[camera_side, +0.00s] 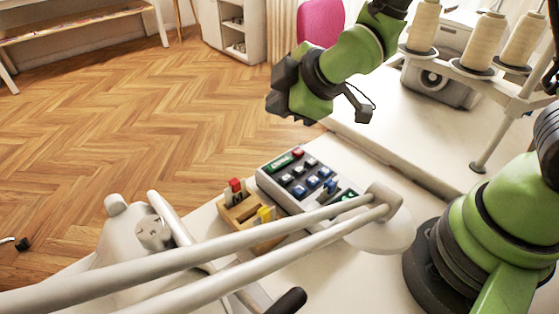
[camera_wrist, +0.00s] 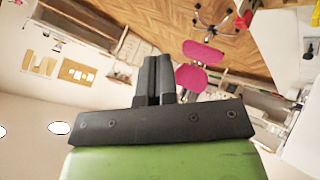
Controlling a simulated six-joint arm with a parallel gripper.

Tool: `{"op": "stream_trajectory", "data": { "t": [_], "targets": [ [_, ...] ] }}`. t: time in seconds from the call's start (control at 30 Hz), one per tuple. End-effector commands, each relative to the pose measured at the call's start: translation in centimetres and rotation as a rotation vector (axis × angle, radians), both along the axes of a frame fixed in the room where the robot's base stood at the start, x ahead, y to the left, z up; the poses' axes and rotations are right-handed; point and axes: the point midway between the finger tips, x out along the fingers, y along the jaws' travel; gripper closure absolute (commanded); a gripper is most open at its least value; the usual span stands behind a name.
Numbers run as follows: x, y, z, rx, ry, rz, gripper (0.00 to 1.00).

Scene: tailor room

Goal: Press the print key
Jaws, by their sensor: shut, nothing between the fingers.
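A small grey keypad (camera_side: 268,183) lies on the white table in the side view. It carries a green display, a red key (camera_side: 297,153), blue keys (camera_side: 312,182), dark keys and a green key (camera_side: 346,196) near its right end. I cannot read which one is the print key. My gripper (camera_side: 283,107) is above and behind the keypad, well apart from it, pointing to the left. In the wrist view my gripper's fingers (camera_wrist: 154,80) are together with nothing between them. The keypad is not in the wrist view.
A wooden holder (camera_side: 240,210) with red and yellow pieces stands left of the keypad. Pale metal rods cross the foreground, partly covering the keypad's lower right. Thread cones (camera_side: 422,25) stand at the back right. A pink chair (camera_side: 320,22) is beyond the table.

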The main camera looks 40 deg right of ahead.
Motion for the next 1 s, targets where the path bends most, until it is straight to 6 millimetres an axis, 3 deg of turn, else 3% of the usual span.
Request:
{"op": "stream_trajectory", "data": {
  "t": [0.53,1.0],
  "targets": [
    [0.1,0.1,-0.9,-0.011,-0.003,0.012,1.00],
    [0.0,0.1,-7.1,-0.010,0.000,0.010,1.00]
  ]
}}
